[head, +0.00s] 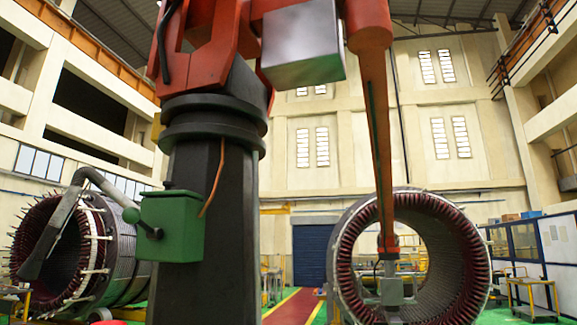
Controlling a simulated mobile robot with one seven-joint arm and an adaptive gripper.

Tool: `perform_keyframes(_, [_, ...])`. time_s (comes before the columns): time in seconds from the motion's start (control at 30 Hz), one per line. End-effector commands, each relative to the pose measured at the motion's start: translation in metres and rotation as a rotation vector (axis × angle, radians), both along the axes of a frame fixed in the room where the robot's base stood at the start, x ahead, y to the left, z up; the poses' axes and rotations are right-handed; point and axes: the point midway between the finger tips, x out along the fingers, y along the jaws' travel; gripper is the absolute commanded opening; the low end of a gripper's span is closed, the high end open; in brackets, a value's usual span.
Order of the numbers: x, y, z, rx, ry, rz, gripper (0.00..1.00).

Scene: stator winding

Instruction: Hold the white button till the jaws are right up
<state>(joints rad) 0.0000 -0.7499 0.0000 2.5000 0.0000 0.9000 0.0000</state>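No white button can be clearly made out. A small pale rounded shape (101,314) shows at the bottom left edge, with a bit of red beside it, but I cannot tell what it is. An orange-red arm (375,130) hangs from a dark column (212,200). At its lower end is a grey tool (391,288), which may be the jaws. It shows in front of the right stator's (458,240) opening, and whether it is inside or in front is unclear. My gripper is not in view.
Another stator (118,255) lies behind at left. A red floor strip (292,305) leads to a blue shutter (312,252). Workbenches stand at right.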

Motion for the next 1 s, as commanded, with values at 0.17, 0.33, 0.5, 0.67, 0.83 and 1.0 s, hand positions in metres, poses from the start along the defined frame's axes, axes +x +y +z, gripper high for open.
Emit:
perform_keyframes(0.17, [0.0, 0.0, 0.0, 0.0, 0.0, 0.0, 0.0])
perform_keyframes(0.33, [0.0, 0.0, 0.0, 0.0, 0.0, 0.0, 0.0])
perform_keyframes(0.5, [0.0, 0.0, 0.0, 0.0, 0.0, 0.0, 0.0])
perform_keyframes(0.67, [0.0, 0.0, 0.0, 0.0, 0.0, 0.0, 0.0])
perform_keyframes(0.83, [0.0, 0.0, 0.0, 0.0, 0.0, 0.0, 0.0])
perform_keyframes(1.0, [0.0, 0.0, 0.0, 0.0, 0.0, 0.0, 0.0])
